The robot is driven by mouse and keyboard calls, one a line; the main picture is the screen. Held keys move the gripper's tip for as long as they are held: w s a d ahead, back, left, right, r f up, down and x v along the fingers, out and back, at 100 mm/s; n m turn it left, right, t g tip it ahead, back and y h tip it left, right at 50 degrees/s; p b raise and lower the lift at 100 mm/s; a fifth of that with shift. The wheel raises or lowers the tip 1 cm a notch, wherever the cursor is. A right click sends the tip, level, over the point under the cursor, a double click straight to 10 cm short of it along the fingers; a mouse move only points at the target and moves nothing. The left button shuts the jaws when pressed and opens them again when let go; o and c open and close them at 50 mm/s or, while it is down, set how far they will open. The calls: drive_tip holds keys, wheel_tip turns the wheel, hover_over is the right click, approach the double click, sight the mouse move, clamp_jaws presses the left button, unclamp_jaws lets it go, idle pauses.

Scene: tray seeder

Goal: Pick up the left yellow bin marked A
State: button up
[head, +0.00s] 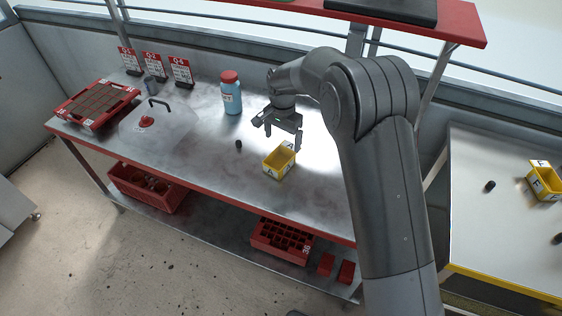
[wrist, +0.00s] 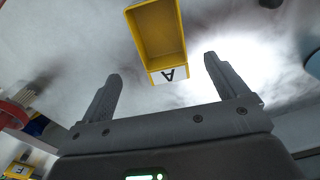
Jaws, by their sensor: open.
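The yellow bin marked A (head: 271,168) stands upright and empty near the front edge of the steel bench in the head view. In the wrist view the bin (wrist: 183,30) is at the top middle, its A label upside down. My gripper (head: 283,140) is open and empty, just behind and above the bin. In the wrist view the fingers of my gripper (wrist: 160,68) are spread, with the label end of the bin between their tips in the picture. I cannot tell the exact height gap.
A blue bottle (head: 232,100) with a red lid stands left of my gripper. A small black cylinder (head: 239,144) lies left of the bin. A clear cover (head: 158,130) and red tray (head: 93,105) are farther left. Another yellow bin (head: 543,186) is on the right table.

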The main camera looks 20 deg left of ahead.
hover_over(281, 164)
drive_tip(key=f, duration=0.4)
drive_tip(key=shift+w+d+f, duration=0.1)
drive_tip(key=shift+d+f, duration=0.15)
drive_tip(key=shift+f, duration=0.1)
drive_tip(key=f, duration=0.5)
drive_tip(key=shift+s+a, duration=0.2)
drive_tip(key=shift+c, duration=0.3)
drive_tip(key=c, duration=1.1)
drive_tip(key=shift+r, duration=0.15)
